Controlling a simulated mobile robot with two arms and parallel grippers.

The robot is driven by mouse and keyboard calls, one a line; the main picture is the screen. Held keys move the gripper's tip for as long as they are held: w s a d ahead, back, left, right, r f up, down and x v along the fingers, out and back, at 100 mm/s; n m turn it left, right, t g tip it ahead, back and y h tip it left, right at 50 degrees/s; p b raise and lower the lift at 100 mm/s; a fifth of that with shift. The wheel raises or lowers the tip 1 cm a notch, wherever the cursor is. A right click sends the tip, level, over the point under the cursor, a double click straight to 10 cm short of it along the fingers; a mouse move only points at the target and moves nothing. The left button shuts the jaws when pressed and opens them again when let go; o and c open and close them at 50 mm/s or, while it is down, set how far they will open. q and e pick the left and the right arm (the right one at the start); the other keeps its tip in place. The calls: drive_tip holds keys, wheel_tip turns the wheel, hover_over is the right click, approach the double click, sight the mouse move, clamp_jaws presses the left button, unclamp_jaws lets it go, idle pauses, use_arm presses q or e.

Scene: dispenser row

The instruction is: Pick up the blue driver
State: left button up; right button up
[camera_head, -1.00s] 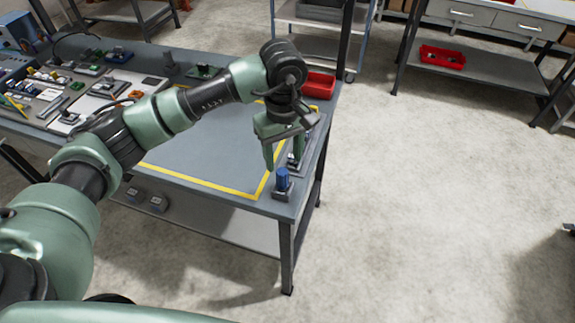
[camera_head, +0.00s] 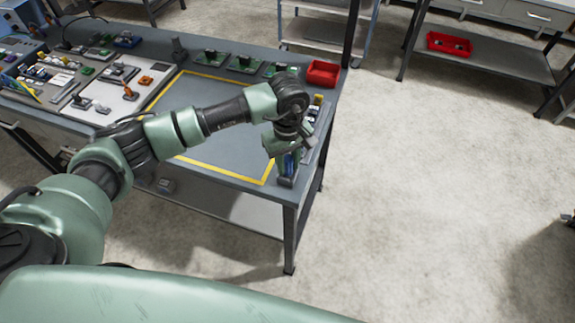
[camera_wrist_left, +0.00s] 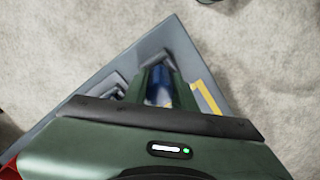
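The blue driver (camera_head: 287,164) stands in a dark holder (camera_head: 287,181) at the front right corner of the workbench. My left gripper (camera_head: 284,163) reaches down over it, with fingers on both sides of the driver. In the left wrist view the blue of the driver (camera_wrist_left: 158,88) shows between the two green fingers (camera_wrist_left: 163,83), with a pale gap beside it. The fingers look open, and much of the driver is hidden by them. My right gripper is in neither view.
A yellow-outlined area (camera_head: 215,125) on the bench is clear. More holders stand along the right edge, close to my gripper, near a red bin (camera_head: 322,73). Boards and parts (camera_head: 120,72) cover the left side.

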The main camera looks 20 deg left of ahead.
use_arm(q)
clamp_jaws()
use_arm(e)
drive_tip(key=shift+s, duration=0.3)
use_arm(q)
drive_tip(key=shift+r, duration=0.15)
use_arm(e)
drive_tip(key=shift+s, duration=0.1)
